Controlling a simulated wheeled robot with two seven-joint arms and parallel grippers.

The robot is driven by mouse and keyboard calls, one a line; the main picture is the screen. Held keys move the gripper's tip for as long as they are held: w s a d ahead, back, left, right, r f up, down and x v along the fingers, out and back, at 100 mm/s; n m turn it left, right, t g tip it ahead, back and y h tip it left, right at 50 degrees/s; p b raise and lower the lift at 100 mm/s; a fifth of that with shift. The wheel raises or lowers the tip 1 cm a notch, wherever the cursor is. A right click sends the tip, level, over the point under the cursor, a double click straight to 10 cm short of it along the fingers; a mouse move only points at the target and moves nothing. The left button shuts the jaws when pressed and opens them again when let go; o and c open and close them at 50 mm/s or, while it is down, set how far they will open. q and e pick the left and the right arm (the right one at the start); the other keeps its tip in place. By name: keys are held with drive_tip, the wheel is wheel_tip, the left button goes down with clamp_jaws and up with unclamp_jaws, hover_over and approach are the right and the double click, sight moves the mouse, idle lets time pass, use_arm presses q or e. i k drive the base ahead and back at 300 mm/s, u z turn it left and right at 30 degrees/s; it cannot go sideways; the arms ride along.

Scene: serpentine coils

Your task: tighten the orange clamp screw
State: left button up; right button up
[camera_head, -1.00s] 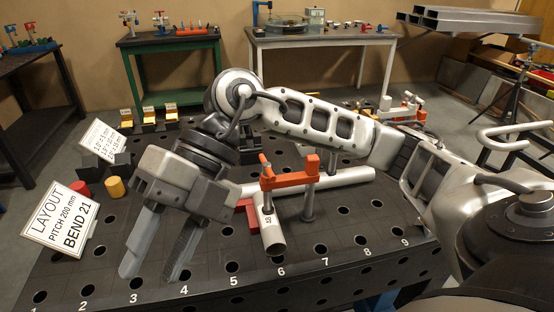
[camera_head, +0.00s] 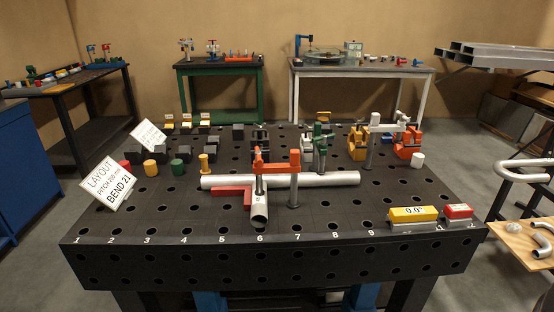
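The orange clamp (camera_head: 276,166) stands on the black fixture table (camera_head: 160,225) near the middle. Its round post is on the right, and its upright screw (camera_head: 259,182) is on the left, above the silver tubes. A short tube (camera_head: 259,214) points toward the table's front edge, open end forward, below the screw. Whether the screw's foot presses on the tube is too small to tell. Neither gripper is in view.
A red block (camera_head: 231,192) lies left of the short tube. A green clamp (camera_head: 320,150) and orange clamps (camera_head: 408,147) stand behind. A yellow level (camera_head: 413,214) reading 0.0° and a red block (camera_head: 458,211) sit front right. A layout sign (camera_head: 108,184) stands left. The front-left table is clear.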

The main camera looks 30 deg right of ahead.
sight(258, 154)
drive_tip(key=z, duration=0.95)
drive_tip(key=i, duration=0.35)
drive_tip(key=u, duration=0.15)
